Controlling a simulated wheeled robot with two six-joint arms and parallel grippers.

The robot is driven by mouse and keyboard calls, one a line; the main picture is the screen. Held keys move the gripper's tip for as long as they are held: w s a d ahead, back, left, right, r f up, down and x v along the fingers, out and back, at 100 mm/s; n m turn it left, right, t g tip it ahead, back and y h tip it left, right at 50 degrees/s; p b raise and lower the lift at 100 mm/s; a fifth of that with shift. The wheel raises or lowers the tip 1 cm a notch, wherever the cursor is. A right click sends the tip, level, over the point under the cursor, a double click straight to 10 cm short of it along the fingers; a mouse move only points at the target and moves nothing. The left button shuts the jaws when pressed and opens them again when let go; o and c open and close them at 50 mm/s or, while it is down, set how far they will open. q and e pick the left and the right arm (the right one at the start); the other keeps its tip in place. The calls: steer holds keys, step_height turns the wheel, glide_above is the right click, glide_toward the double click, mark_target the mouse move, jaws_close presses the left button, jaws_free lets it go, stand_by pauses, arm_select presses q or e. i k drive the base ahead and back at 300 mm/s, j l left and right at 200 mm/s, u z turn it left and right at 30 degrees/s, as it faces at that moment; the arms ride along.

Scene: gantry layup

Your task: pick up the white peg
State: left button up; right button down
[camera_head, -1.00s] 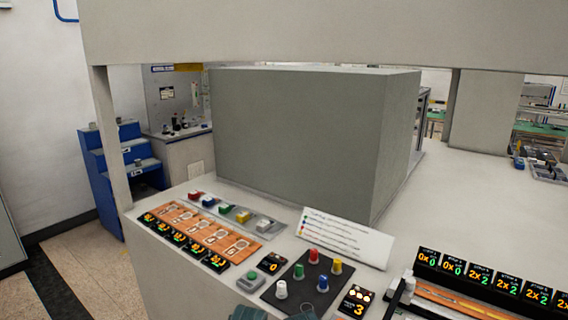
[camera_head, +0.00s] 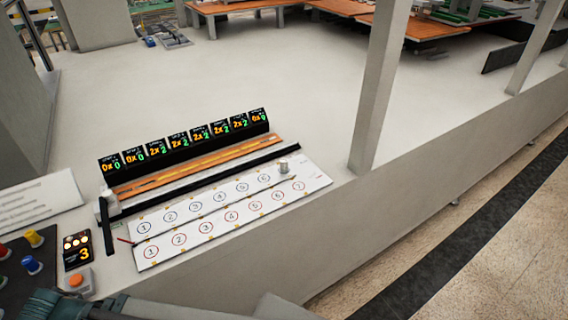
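A small whitish peg-like cylinder (camera_head: 282,167) stands upright on the white numbered board (camera_head: 215,222), near its right end above the circles. I cannot tell whether it is the white peg of the task. The dark peg panel (camera_head: 18,285) is cut off by the left edge. A yellow peg (camera_head: 33,238), a blue peg (camera_head: 30,264) and part of a red peg (camera_head: 3,250) show there. No white peg shows on this visible part. Parts of my arms show along the bottom edge, but neither gripper's fingertips are in view.
A row of black number displays (camera_head: 185,142) stands behind an orange strip (camera_head: 195,165). A grey post (camera_head: 381,85) rises right of the board. The bench top behind is largely clear.

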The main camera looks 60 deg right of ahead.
mark_target(283, 168)
steer(key=z, duration=0.4)
steer(key=k+z, duration=0.1)
steer(key=z, duration=0.75)
steer(key=l+z, duration=0.1)
steer(key=z, duration=0.75)
steer(key=k+l+u, duration=0.2)
steer(key=l, duration=0.25)
steer(key=i, duration=0.1)
